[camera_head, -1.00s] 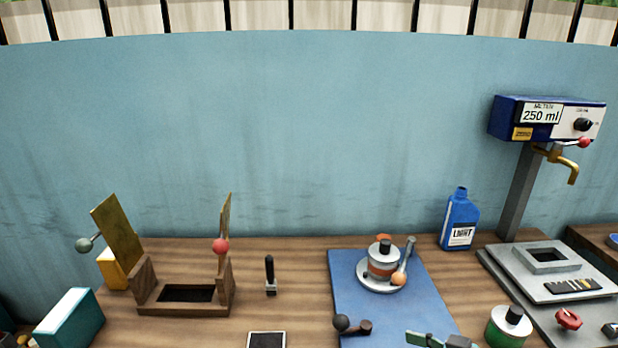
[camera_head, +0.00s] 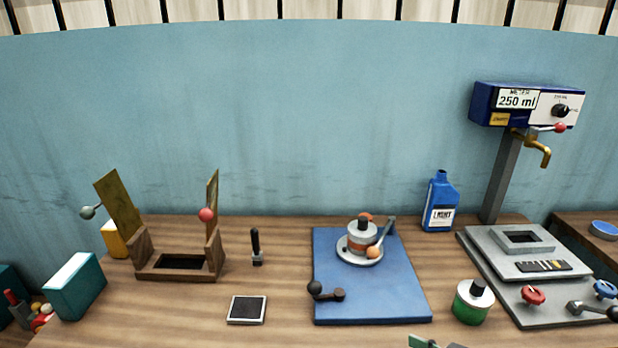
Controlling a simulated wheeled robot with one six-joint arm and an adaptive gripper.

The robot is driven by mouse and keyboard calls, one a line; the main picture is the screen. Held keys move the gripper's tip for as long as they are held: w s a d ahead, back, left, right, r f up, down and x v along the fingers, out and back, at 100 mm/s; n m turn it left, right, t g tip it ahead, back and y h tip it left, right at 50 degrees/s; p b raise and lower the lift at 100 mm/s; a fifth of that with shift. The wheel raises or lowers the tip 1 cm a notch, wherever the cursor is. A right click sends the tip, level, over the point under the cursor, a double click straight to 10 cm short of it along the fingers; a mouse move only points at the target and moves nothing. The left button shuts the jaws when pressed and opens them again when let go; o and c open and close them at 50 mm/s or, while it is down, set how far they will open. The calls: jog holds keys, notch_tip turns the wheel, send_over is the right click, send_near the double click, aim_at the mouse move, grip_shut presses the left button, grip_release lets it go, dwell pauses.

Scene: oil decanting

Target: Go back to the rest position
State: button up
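Only a small green and dark tip of what looks like my gripper (camera_head: 432,342) shows at the bottom edge of the head view, right of the middle. The rest of it and my arm are below the frame. Too little shows to tell whether it is open, shut or holding anything. It appears in front of the blue mat (camera_head: 372,304) and left of the green jar with a black knob (camera_head: 472,303).
A dispenser (camera_head: 525,105) reading 250 ml stands over a grey base (camera_head: 480,258) at right. A blue bottle (camera_head: 440,204) stands beside it. A wooden frame with raised flaps (camera_head: 152,268) and a teal box (camera_head: 74,287) are at left.

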jog(key=s+a+f+m+t+h, duration=0.2)
jog(key=s+f+m+h, duration=0.5)
jog(key=s+f, duration=0.85)
jog(key=s+r+t, duration=0.1)
jog(key=s+r, duration=0.2)
jog(key=s, duration=0.4)
jog(key=s+r+n+t+h, duration=0.1)
jog(key=s+r, duration=0.2)
jog(key=s, duration=0.5)
jog(key=s+r+h, duration=0.1)
jog(key=s+r, duration=0.3)
jog(key=s, duration=0.3)
jog(key=shift+s+d+t, duration=0.2)
jog(key=shift+s+t, duration=0.15)
jog(key=shift+t, duration=0.05)
